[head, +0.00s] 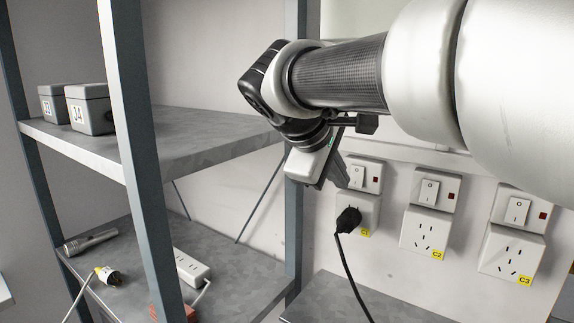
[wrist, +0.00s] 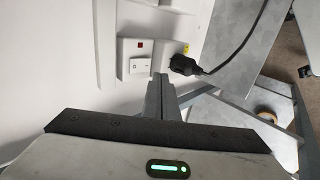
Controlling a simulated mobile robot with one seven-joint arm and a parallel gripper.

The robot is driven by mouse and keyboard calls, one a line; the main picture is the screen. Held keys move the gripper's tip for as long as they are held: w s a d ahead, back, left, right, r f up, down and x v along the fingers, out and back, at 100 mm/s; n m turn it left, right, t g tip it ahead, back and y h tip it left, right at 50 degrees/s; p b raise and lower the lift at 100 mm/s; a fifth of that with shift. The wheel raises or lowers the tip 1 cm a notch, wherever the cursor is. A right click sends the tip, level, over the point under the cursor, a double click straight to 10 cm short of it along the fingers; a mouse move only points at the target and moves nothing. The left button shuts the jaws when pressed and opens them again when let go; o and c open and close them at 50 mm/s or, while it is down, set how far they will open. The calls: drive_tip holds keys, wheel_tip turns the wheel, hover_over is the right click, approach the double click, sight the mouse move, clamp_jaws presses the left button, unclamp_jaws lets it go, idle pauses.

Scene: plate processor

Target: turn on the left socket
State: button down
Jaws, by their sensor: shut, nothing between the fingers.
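The left socket (head: 357,210), labelled C1, is on the wall with a black plug (head: 348,220) in it. Its white rocker switch (head: 357,176) sits above the plug, with a dark red indicator (head: 376,174) to its right. My gripper (head: 342,184) is shut and empty, with its tips close to the left side of the switch. In the wrist view the switch (wrist: 139,66) lies just left of my fingertips (wrist: 160,78), and the plug (wrist: 184,65) is to their right. I cannot tell whether the fingertips touch the switch or panel.
Sockets C2 (head: 426,229) and C3 (head: 511,252) are to the right, with nothing plugged in. A metal shelf (head: 190,136) with grey boxes (head: 92,108) stands at left. A power strip (head: 189,267) lies on the lower shelf. The plug's black cable (head: 352,278) hangs down.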

sight(356, 178)
drive_tip(key=shift+w+d+f, duration=0.25)
drive_tip(key=shift+w+d, duration=0.25)
drive_tip(key=shift+w, duration=0.2)
drive_tip(key=shift+w+d+f, duration=0.3)
drive_tip(key=shift+w+d, duration=0.2)
drive_tip(key=shift+w, duration=0.2)
drive_tip(key=shift+w+d+f, duration=0.25)
drive_tip(key=shift+w+d, duration=0.25)
drive_tip(key=shift+w, duration=0.2)
drive_tip(key=shift+w+d+f, duration=0.1)
drive_tip(key=shift+r+p, duration=0.85)
drive_tip(key=shift+r, duration=0.05)
